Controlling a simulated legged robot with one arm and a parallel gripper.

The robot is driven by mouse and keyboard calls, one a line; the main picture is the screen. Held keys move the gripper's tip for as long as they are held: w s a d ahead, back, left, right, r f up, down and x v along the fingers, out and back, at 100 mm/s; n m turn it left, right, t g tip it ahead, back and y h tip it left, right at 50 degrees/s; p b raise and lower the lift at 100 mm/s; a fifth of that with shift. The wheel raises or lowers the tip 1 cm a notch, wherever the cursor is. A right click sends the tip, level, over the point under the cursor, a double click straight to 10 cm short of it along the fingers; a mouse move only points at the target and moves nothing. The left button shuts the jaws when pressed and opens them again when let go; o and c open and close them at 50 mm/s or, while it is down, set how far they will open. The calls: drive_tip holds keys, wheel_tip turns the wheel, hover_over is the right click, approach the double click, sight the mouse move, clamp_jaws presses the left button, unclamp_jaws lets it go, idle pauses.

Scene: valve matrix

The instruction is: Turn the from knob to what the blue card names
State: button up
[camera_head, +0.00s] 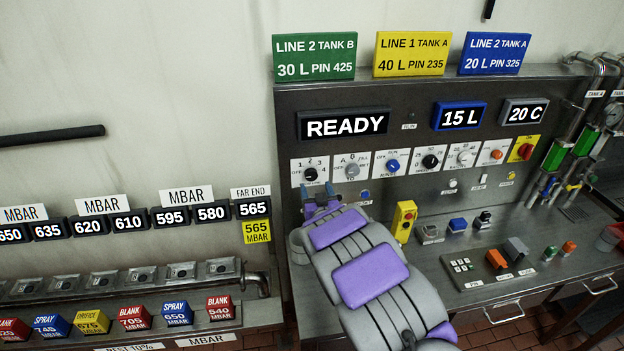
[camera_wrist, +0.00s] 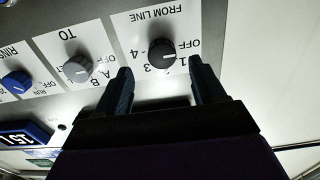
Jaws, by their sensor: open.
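My gripper (camera_head: 321,207) is open just below the from knob. In the wrist view its fingertips (camera_wrist: 160,67) are either side of the knob's near edge, with nothing between them clearly gripped.
The grey TO knob (camera_head: 352,170) sits close on the right; it also shows in the wrist view (camera_wrist: 77,68). A blue knob (camera_head: 392,166) and other knobs continue the row. A yellow box (camera_head: 404,221) stands beside my arm. Displays read READY (camera_head: 346,124), 15 L and 20 C.

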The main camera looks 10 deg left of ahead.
sight(312, 178)
drive_tip(key=x, duration=0.5)
drive_tip(key=shift+a, duration=0.15)
drive_tip(key=shift+w+a, duration=0.1)
drive_tip(key=shift+w, duration=0.45)
drive_tip(key=shift+c, duration=0.2)
drive_tip(key=c, duration=1)
